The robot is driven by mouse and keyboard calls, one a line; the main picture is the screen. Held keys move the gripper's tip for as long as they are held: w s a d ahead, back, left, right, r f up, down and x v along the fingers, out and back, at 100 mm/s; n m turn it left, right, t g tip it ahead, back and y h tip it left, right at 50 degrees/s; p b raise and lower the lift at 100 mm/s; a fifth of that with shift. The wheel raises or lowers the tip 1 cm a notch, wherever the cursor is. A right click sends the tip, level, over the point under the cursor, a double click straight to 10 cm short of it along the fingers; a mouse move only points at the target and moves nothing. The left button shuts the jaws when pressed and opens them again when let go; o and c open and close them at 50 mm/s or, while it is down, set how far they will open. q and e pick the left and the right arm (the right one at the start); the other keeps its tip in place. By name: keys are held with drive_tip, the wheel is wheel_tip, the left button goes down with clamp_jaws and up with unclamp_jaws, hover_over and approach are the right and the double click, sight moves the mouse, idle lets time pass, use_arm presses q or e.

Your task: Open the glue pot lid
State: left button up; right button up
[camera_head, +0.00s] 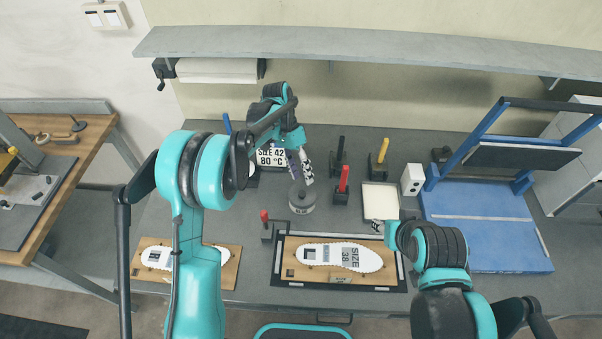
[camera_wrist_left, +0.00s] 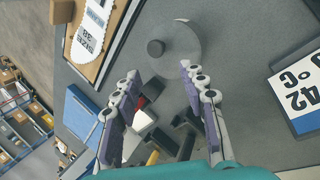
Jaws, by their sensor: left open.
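The glue pot (camera_head: 302,200) is a round grey pot on the grey workbench. In the left wrist view the pot (camera_wrist_left: 185,50) shows from above, with a dark round knob (camera_wrist_left: 155,48) on its lid; the lid looks shut. My left gripper (camera_head: 301,178) is just behind and above the pot in the head view. In the left wrist view its two fingers (camera_wrist_left: 160,72) are spread apart with nothing between them, short of the knob. My right gripper (camera_head: 377,226) is low near the insole board's right corner, its fingers too small and partly hidden to judge.
A sign reading 42 and 80 °C (camera_head: 271,157) stands left of the pot. Red, black and yellow handled tools (camera_head: 342,186) stand right of it. An insole board (camera_head: 340,257) lies in front. A white tray (camera_head: 380,199) and blue press (camera_head: 480,232) are farther right.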

use_arm(q)
drive_tip(key=v, duration=1.1)
drive_tip(key=shift+r, duration=0.3)
drive_tip(key=shift+w+a, duration=0.1)
